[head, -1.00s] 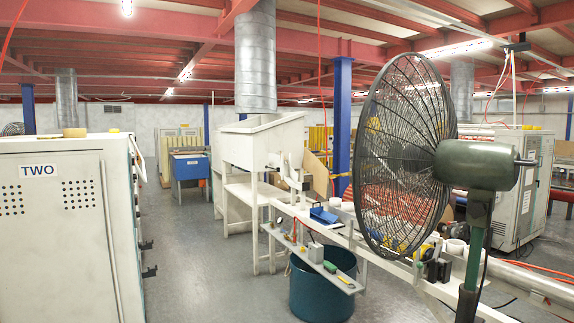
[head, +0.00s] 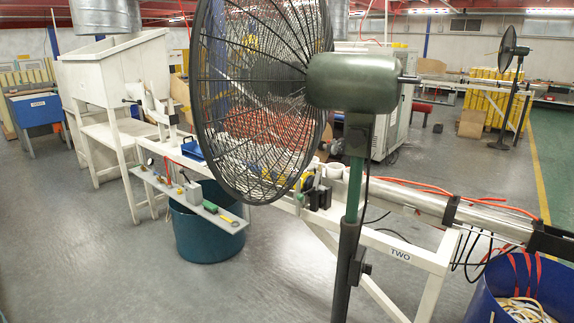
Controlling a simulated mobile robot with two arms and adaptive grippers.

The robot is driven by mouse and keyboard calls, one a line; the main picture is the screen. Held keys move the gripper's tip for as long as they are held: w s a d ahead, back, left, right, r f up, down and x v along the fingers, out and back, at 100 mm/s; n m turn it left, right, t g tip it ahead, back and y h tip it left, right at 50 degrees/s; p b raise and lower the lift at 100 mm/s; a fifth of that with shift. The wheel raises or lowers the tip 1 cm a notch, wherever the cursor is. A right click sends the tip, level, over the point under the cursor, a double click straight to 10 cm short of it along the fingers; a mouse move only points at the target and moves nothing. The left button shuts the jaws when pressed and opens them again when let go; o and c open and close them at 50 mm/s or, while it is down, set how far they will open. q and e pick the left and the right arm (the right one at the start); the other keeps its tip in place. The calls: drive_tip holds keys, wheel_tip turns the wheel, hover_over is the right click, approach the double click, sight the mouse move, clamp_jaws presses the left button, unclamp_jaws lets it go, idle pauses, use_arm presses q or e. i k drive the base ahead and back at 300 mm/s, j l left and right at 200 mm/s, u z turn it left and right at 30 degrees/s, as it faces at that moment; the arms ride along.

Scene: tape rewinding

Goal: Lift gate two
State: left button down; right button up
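A label reading "TWO" (head: 400,254) is on the white frame (head: 432,262) of a long bench, right of the fan post in the head view. I cannot tell which part is the gate. A metal pipe (head: 407,197) runs along the bench toward the right, with black clamps on it (head: 452,209). The large fan (head: 262,95) stands in front of the bench and hides part of it. Neither of my grippers is in view.
The fan's green post (head: 354,190) stands close in front. A teal bin (head: 206,222) sits under the bench. A blue bin with strips (head: 520,290) is at lower right. A white hopper (head: 118,65) stands at left. Grey floor (head: 110,270) is clear at lower left.

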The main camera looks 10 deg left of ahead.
sight(149, 99)
drive_tip(key=i+j, duration=0.8)
drive_tip(key=j, duration=0.2)
drive_tip(key=i+j+z, duration=0.1)
drive_tip(key=i+j, duration=0.25)
drive_tip(key=j, duration=0.15)
drive_tip(key=i+j, duration=0.75)
drive_tip(key=j, duration=0.3)
drive_tip(key=i+j+z, duration=0.1)
drive_tip(key=i+j, duration=0.3)
drive_tip(key=j, duration=0.15)
drive_tip(key=i+j, duration=0.35)
drive_tip(key=j, duration=0.2)
drive_tip(key=i+j, duration=0.35)
drive_tip(key=j, duration=0.2)
drive_tip(key=i+j, duration=0.95)
drive_tip(key=j, duration=0.15)
drive_tip(key=l+z, duration=0.05)
